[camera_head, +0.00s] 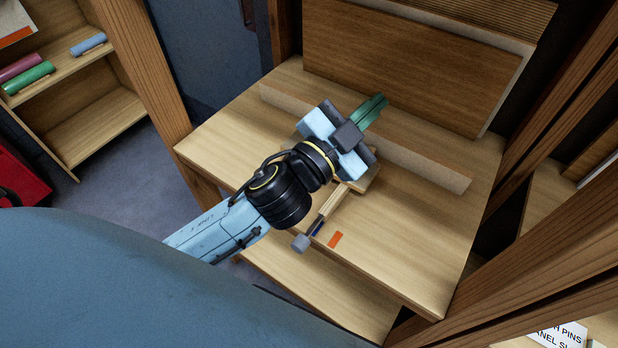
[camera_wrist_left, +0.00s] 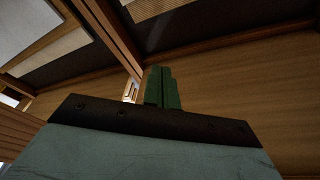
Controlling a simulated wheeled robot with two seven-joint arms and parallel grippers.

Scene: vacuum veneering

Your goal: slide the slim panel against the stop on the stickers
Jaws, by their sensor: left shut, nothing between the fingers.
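My left gripper (camera_head: 374,109) reaches in from the left over the wooden table. Its green fingers are shut and empty. They point toward the back, above a long pale wooden strip (camera_head: 430,176) lying across the table. In the left wrist view the green fingers (camera_wrist_left: 162,88) stand together in front of brown wood. An orange sticker (camera_head: 335,239) lies on the tabletop near the front. My wrist partly hides this piece. I cannot tell which wooden piece is the slim panel or the stop.
A large brown board (camera_head: 400,65) stands at the back of the table (camera_head: 395,270). Wooden posts flank the table. A shelf (camera_head: 95,125) with coloured rolls is at the left. The table's right front is clear. A partly cut-off label (camera_head: 560,336) is at the lower right.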

